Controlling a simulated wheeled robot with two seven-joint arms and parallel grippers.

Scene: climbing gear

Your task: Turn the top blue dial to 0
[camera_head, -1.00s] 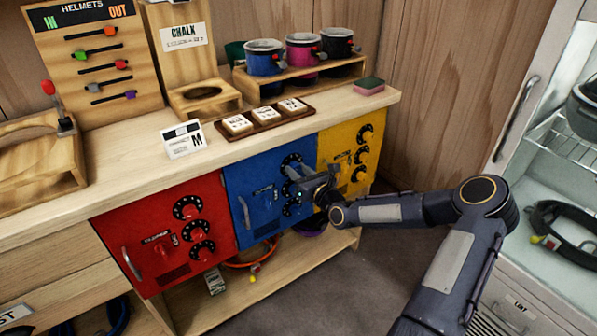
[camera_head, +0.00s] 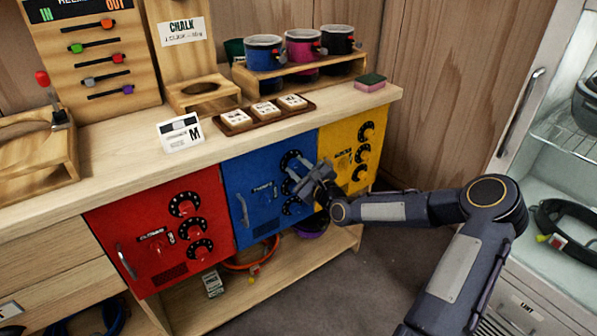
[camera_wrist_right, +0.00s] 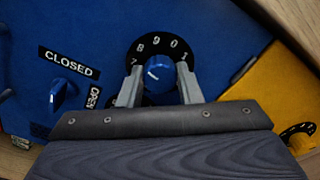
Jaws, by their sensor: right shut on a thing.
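The blue panel (camera_head: 250,205) is on the front of the bench, between a red and a yellow one. The top blue dial (camera_wrist_right: 158,76) has a black ring (camera_wrist_right: 160,46) with white numbers; 7, 8, 9, 0 and 1 show in the right wrist view. Its white mark points to the left, about toward 7 or 8, not at 0. My right gripper (camera_wrist_right: 158,88) is shut on this dial, one finger on each side. In the head view the right gripper (camera_head: 295,178) partly covers the dials. My left gripper is not in view.
A blue CLOSED/OPEN switch (camera_wrist_right: 64,94) is left of the dial. The yellow panel (camera_head: 345,155) with black dials lies close on the right. The wooden counter (camera_head: 225,150) overhangs above. A fridge (camera_head: 560,190) stands at the far right.

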